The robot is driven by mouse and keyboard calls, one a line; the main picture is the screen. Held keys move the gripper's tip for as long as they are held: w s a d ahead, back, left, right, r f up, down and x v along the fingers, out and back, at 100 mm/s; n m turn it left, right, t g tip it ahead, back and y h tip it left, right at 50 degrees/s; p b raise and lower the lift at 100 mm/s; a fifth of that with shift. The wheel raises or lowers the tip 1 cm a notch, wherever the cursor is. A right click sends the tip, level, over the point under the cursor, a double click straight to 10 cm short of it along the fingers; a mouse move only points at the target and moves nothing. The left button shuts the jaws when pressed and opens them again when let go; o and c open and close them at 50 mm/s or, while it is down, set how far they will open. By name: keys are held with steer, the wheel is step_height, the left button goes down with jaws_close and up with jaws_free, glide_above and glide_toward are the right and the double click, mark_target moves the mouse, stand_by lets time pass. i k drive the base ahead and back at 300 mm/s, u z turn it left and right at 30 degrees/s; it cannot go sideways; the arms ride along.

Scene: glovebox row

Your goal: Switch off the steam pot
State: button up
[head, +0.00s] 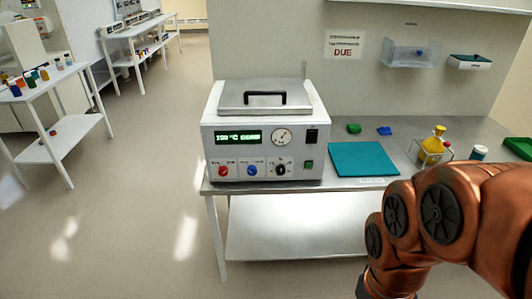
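The steam pot (206,112) is a white box with a grey metal lid (240,101) and black handle, standing on the left end of a steel bench. The lid looks closed. Its front has a lit green display (238,137), a round gauge (281,136) and a black switch (312,135). Below are a red knob (223,171), a blue knob (252,170), a black knob (281,169) and a small green button (308,165). The switch position is too small to read. My copper arm fills the lower right, apart from the pot; my gripper is not visible.
The steel bench (345,188) also holds a teal mat (362,159), small green and blue items, a yellow flask (432,147) and a white jar (478,153). A wall panel stands behind. The floor at left is open, with white side tables (50,95) farther left.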

mark_target(311, 135)
steer(key=u, duration=0.5)
steer(key=k, duration=0.6)
steer(key=u, duration=0.9)
steer(key=i, duration=1.25)
steer(key=z, duration=0.75)
